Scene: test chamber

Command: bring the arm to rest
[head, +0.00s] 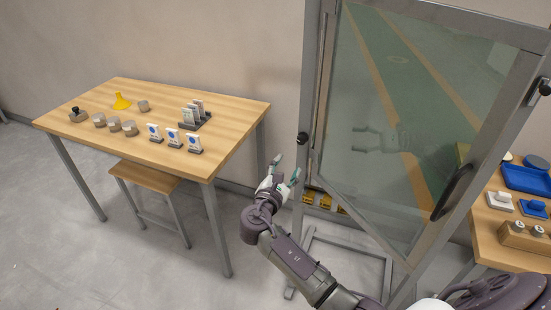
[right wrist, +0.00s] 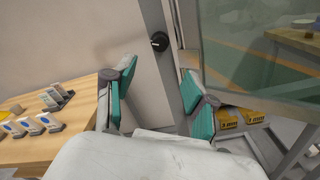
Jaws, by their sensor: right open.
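My right gripper (head: 285,172) is open and empty in the head view, held in the air just left of the glass-doored frame. In the right wrist view its two teal-padded fingers (right wrist: 158,101) stand wide apart with nothing between them. The gripper's fingertips point towards the wall and the frame's left post. I cannot tell whether it touches the post. My left gripper is not in view.
A metal frame with a tilted glass door (head: 400,130) and dark knob (head: 302,138) stands close on the right. A wooden table (head: 225,108) with weights and cards is left, a stool (head: 147,177) below it. Another table (head: 487,232) holds blue trays.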

